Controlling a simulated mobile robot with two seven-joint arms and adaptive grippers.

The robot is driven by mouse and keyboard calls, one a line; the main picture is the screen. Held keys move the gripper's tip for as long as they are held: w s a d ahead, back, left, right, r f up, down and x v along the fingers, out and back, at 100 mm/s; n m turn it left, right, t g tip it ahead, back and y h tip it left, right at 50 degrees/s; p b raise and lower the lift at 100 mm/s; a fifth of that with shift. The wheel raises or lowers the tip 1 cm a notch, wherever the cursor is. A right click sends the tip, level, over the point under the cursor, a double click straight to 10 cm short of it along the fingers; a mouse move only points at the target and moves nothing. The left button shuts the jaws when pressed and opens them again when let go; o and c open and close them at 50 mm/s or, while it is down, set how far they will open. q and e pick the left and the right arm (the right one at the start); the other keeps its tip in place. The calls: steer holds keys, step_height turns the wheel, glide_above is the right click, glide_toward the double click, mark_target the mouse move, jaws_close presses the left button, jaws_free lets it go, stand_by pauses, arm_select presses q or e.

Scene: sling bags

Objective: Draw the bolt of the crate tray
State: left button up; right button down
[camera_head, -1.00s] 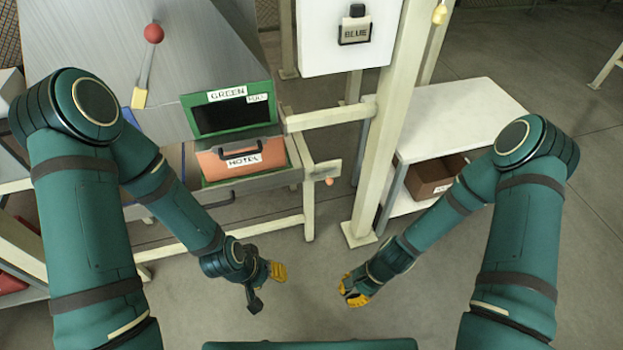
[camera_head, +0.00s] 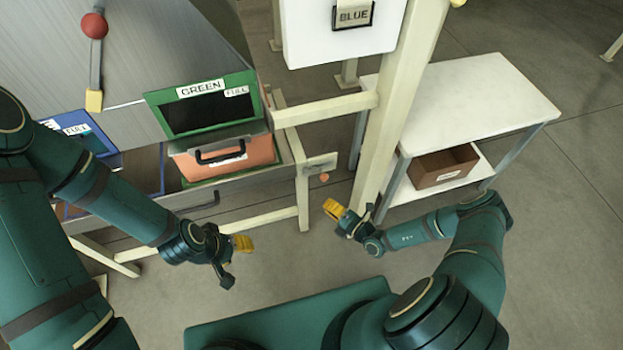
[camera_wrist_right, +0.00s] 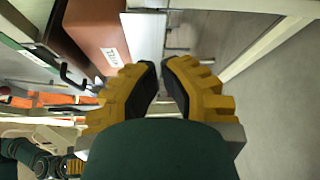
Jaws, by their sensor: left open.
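The crate tray (camera_head: 190,197) is a grey pull-out tray with a dark handle, under the left table. An orange crate (camera_head: 262,152) stands in it. A pale latch plate (camera_head: 322,162) is on the frame post at the tray's right end, with a small orange bolt knob (camera_head: 323,177) below it. My right gripper (camera_head: 350,212) is just below and right of the knob, apart from it. In the right wrist view its fingers (camera_wrist_right: 160,80) have a narrow empty gap; the bolt is not clear there. My left gripper (camera_head: 236,262) is open and empty, below the tray.
A beige post (camera_head: 400,100) rises right of the latch. A white table (camera_head: 470,95) with a brown box (camera_head: 443,168) on its lower shelf is further right. The floor in front is clear.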

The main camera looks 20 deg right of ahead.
mark_target(305, 176)
stand_by(0.3)
steer(key=w, duration=0.3)
steer(key=w+a+b, duration=0.1)
steer(key=w, duration=0.2)
steer(key=w+b, duration=0.1)
steer(key=w, duration=0.2)
steer(key=shift+w+a+r, duration=0.1)
steer(key=shift+w+a, duration=0.05)
steer(key=shift+a, duration=0.15)
